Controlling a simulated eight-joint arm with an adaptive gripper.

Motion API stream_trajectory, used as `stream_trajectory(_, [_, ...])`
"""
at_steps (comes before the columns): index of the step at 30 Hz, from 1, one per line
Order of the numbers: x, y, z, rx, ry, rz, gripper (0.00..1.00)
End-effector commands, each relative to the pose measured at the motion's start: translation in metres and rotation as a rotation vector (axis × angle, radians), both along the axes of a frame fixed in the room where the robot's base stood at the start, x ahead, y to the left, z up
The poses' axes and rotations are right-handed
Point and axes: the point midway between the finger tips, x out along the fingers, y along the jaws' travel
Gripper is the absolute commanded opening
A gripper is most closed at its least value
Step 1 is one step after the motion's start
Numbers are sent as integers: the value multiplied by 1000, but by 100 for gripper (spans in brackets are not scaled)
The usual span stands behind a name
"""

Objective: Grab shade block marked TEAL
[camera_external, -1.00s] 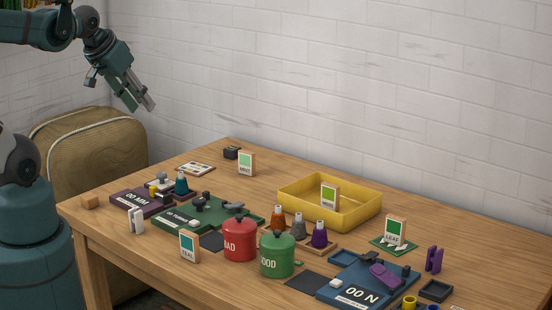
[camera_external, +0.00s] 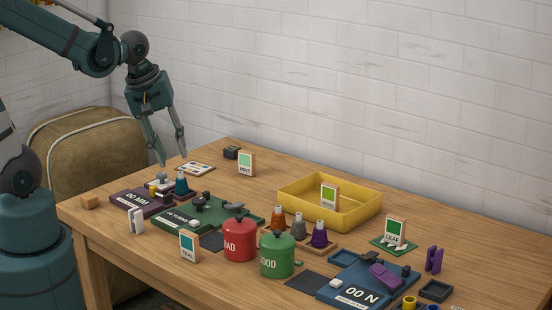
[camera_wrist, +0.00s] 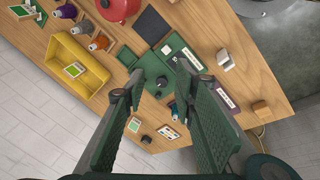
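The shade block marked TEAL (camera_external: 189,247) stands upright near the table's front edge, left of the red pot, with a teal patch on its white face. I cannot make it out in the wrist view. My gripper (camera_external: 172,157) is open and empty, pointing down above the far left of the table, behind and well above the TEAL block. Its spread fingers also show in the wrist view (camera_wrist: 160,76). Similar blocks stand elsewhere: one marked MINT (camera_external: 246,164) at the back, one marked LEAF (camera_external: 396,231) at the right, and a green one (camera_external: 329,196) in the yellow tray.
The red pot (camera_external: 240,241) and green pot (camera_external: 277,256) stand right of the TEAL block. A white holder (camera_external: 137,220) is to its left, a green board (camera_external: 240,208) behind it. The yellow tray (camera_external: 370,207) is farther back. Bare wood lies around the block's left side.

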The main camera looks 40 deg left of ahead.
Motion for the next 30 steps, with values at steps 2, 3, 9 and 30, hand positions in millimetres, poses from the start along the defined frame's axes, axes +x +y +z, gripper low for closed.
stream_trajectory(2, [-1, -11, -13, -19, 32, 58, 28])
stream_trajectory(3, [-2, -16, -18, -28, 48, 89, 28])
stream_trajectory(9, [-9, -40, -47, -61, 128, 255, 28])
stream_trajectory(30, [-47, -102, -133, -57, 319, 784, 28])
